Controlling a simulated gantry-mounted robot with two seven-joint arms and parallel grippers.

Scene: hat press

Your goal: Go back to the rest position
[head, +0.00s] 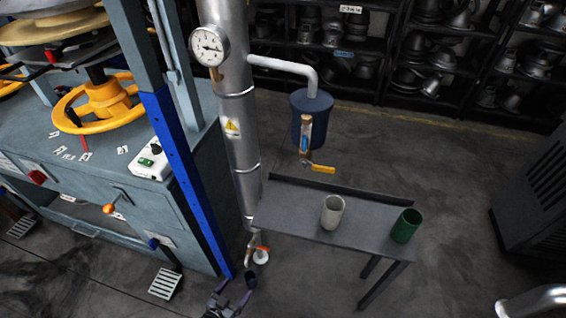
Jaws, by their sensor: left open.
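My left gripper (235,291) is low in the head view, left of the middle, near the bottom edge. Its two fingers are apart and nothing shows between them. It is in front of the blue post's foot and apart from the small shelf. A pale cup (332,212) and a green cup (406,225) stand upright on the grey shelf (290,210), to the right of the gripper. My right gripper is not in view.
The press cabinet (95,180) with a yellow handwheel (100,102) stands at left. A steel pipe (232,110) with a gauge (208,46) rises behind the gripper. A small valve (261,256) is near the pipe's foot. Open floor (430,285) lies right of the shelf.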

